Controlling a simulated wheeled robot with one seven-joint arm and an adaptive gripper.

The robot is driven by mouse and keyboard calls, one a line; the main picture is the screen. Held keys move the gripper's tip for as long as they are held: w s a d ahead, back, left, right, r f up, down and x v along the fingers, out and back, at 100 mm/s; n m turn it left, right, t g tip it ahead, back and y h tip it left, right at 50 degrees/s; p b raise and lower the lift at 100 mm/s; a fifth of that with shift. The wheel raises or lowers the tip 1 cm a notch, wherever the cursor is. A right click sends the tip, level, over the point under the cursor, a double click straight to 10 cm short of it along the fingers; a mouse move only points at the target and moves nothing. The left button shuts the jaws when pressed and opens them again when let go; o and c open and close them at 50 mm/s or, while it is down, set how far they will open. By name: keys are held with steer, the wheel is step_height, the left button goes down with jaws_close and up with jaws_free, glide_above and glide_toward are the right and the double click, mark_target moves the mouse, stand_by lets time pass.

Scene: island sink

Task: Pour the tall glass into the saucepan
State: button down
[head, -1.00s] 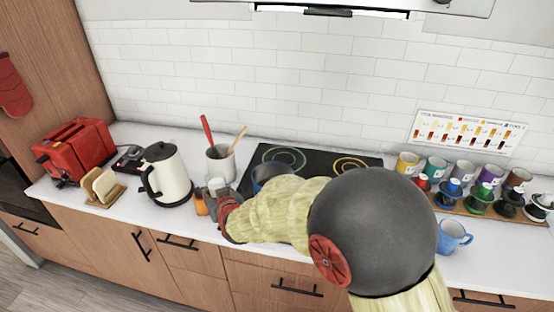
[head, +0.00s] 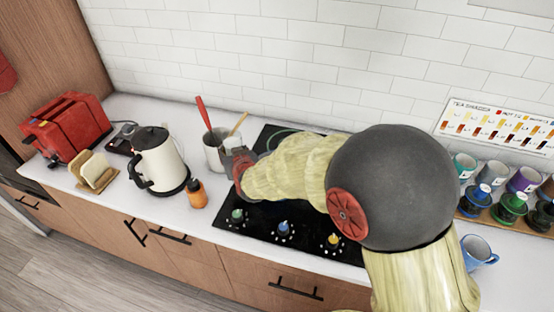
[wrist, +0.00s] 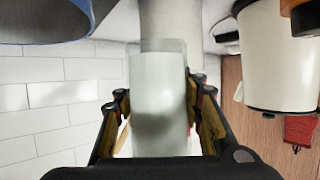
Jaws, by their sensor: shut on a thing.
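The tall glass (wrist: 160,105) is clear with pale contents and stands between the fingers of my gripper (wrist: 160,125) in the wrist view. In the head view my gripper (head: 237,162) is shut on the glass (head: 232,145), near the left edge of the cooktop and in front of the utensil crock. The saucepan, a dark blue curved rim (wrist: 45,20), shows only in part at the top left of the wrist view. In the head view my arm hides it. I cannot tell how far the glass is tilted.
A grey crock (head: 213,150) with utensils stands behind the glass. A blue mug (head: 478,252) is at the right.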

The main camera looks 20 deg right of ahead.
steer(key=m+y+b, duration=0.1)
steer(key=d+m+t+y+b, duration=0.1)
steer(key=m+b, duration=0.1)
steer(key=d+m+t+y+b, duration=0.1)
steer(key=m, duration=0.1)
steer(key=shift+s+f, duration=0.25)
steer(key=shift+f, duration=0.15)
stand_by(0.6)
steer(key=shift+r+m+t+y, duration=0.2)
steer(key=shift+m+t+y, duration=0.1)
steer(key=shift+m, duration=0.1)
steer(key=shift+r+m+t, duration=0.3)
steer(key=shift+r+m, duration=0.2)
steer(key=shift+r, duration=0.05)
steer(key=shift+a+r+m+t+y, duration=0.15)
steer(key=shift+r+m+t+y, duration=0.15)
steer(key=shift+r+m, duration=0.2)
steer(key=shift+m+t+b, duration=0.8)
steer(key=shift+m+b, duration=0.3)
steer(key=shift+m, duration=0.5)
stand_by(1.2)
